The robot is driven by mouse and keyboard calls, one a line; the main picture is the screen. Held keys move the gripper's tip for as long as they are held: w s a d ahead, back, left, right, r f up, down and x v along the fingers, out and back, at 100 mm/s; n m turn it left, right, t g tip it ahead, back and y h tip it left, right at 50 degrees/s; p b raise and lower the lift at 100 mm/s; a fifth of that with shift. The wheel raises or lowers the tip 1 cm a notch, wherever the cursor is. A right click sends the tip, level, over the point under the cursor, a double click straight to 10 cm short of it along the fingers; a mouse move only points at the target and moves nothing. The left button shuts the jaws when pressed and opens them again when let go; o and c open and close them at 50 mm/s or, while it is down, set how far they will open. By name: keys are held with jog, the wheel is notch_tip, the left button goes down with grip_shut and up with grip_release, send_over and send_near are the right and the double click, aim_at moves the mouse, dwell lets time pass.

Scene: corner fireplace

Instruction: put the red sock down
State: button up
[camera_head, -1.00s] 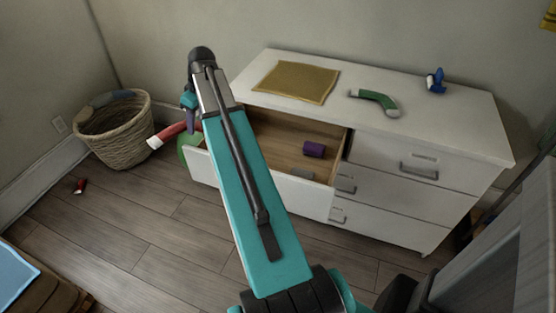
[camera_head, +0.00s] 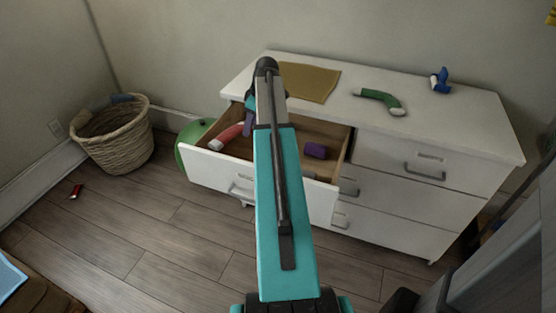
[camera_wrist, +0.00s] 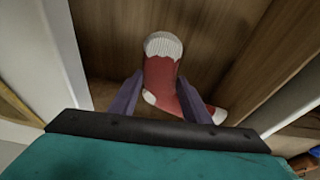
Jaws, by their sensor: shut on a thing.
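The red sock (camera_head: 229,135) has a white cuff, heel and toe. In the wrist view the sock (camera_wrist: 161,73) lies between the two purple fingers of my gripper (camera_wrist: 160,98), which is shut on it. In the head view my gripper (camera_head: 247,124) is within the open top left drawer (camera_head: 262,184) of the white dresser, and the sock is over the drawer's left part. I cannot tell whether the sock touches the wooden drawer bottom. My arm hides part of the drawer's middle.
A purple bundle (camera_head: 315,151) lies in the drawer's right part. On the dresser top (camera_head: 450,125) are a mustard cloth (camera_head: 308,82), a green sock (camera_head: 378,97) and a blue item (camera_head: 439,80). A wicker basket (camera_head: 120,150) stands left. A small red item (camera_head: 76,191) lies on the floor.

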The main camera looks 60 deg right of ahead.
jog(key=shift+r, duration=0.55)
jog(key=r+m, duration=0.1)
jog(key=r, duration=0.1)
jog(key=s+r+m, duration=0.1)
jog(key=r, duration=0.1)
jog(key=s+r+m+h, duration=0.1)
jog(key=r, duration=0.2)
jog(key=shift+a, duration=0.15)
jog(key=shift+s, duration=0.1)
notch_tip(320, 180, down, 14)
jog(key=shift+f+b, duration=0.1)
jog(key=shift+b, duration=0.5)
jog(key=shift+f, duration=1.95)
